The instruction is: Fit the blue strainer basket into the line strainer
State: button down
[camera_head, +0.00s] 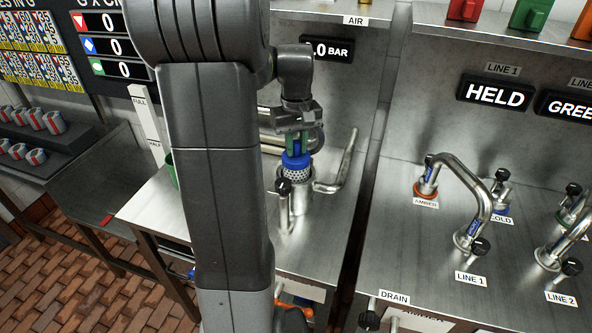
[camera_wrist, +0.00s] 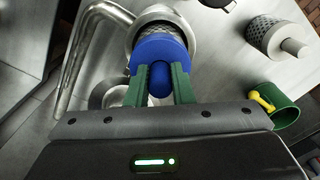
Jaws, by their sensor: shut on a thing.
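The blue strainer basket (camera_head: 295,163) has a blue top with a knob and a perforated metal body. My gripper (camera_head: 296,140) is shut on its blue knob from above. In the wrist view the green fingers of my gripper (camera_wrist: 160,85) flank the knob of the basket (camera_wrist: 158,55). The line strainer (camera_head: 301,185) is a metal housing on the steel bench with pipes beside it. The basket is over its mouth, and part of the perforated body still shows above the rim. The wrist view shows the strainer's round rim (camera_wrist: 190,30) around and behind the basket. How deep the basket sits is hard to tell.
A second perforated cylinder (camera_wrist: 275,37) lies on the bench, near a green cup (camera_wrist: 280,108) with a yellow handle-like piece. A bent pipe (camera_head: 345,165) rises right of the strainer. A black-knobbed valve (camera_head: 284,190) stands in front. Another bench (camera_head: 400,240) with pipes is at right.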

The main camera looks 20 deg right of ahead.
aim_at(296, 156)
jog(key=shift+f, duration=2.75)
jog(key=shift+f, duration=0.1)
jog(key=shift+f, duration=0.15)
jog(key=c, duration=1.3)
grip_release()
jog(key=shift+o, duration=0.2)
notch_tip(296, 156, up, 12)
jog(key=shift+r, duration=0.25)
